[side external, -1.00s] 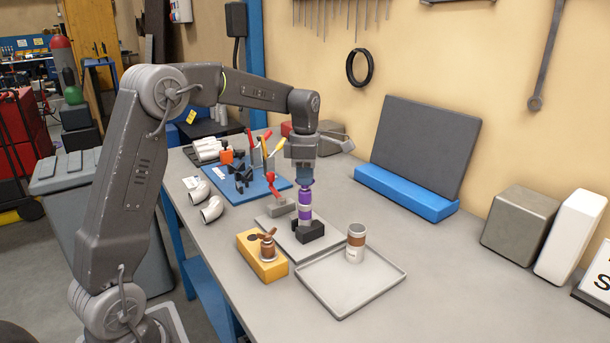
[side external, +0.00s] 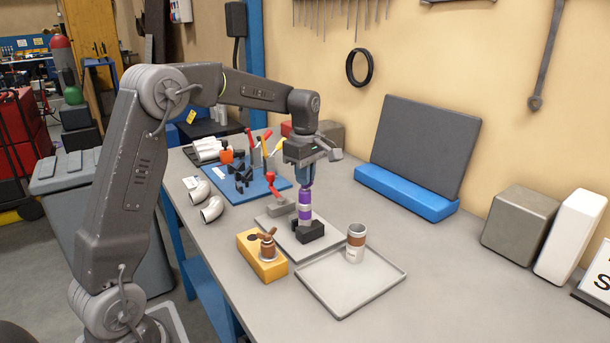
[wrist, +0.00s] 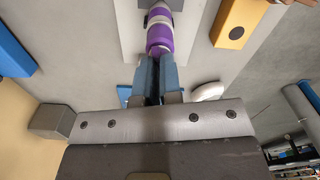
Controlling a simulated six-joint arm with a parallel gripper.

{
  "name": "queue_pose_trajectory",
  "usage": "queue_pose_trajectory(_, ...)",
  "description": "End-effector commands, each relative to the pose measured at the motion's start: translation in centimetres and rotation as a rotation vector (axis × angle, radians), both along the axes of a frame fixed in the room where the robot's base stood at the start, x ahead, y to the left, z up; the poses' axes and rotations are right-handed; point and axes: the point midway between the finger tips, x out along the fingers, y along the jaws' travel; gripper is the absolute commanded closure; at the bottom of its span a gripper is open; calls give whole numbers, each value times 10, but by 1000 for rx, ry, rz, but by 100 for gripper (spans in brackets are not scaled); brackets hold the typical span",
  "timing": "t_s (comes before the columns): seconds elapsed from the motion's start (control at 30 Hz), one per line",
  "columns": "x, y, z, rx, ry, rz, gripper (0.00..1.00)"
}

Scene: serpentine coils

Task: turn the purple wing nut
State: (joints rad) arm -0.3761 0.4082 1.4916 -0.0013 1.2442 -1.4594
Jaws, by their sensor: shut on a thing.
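A purple-and-white cylindrical fitting (side external: 304,211) stands upright in a black clamp block (side external: 311,232) on a grey plate (side external: 283,232). My gripper (side external: 305,183) points straight down over its top and is shut on the purple wing nut there. The fingers hide most of the nut, so its wings cannot be made out. In the wrist view, the blue-grey fingers (wrist: 155,78) sit close together at the end of the purple-and-white fitting (wrist: 160,36).
A yellow block (side external: 262,258) with a copper-brown winged piece (side external: 268,243) stands at the front left. A red-handled clamp (side external: 271,187) and a blue tool mat (side external: 222,184) lie behind.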

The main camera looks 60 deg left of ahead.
Motion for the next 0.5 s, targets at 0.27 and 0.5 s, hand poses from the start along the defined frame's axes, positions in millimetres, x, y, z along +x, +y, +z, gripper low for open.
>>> queue_pose_trajectory(0.27,0,1,1,2,-2,-261,100)
queue_pose_trajectory(0.5,0,1,2,2,-4,-488,100)
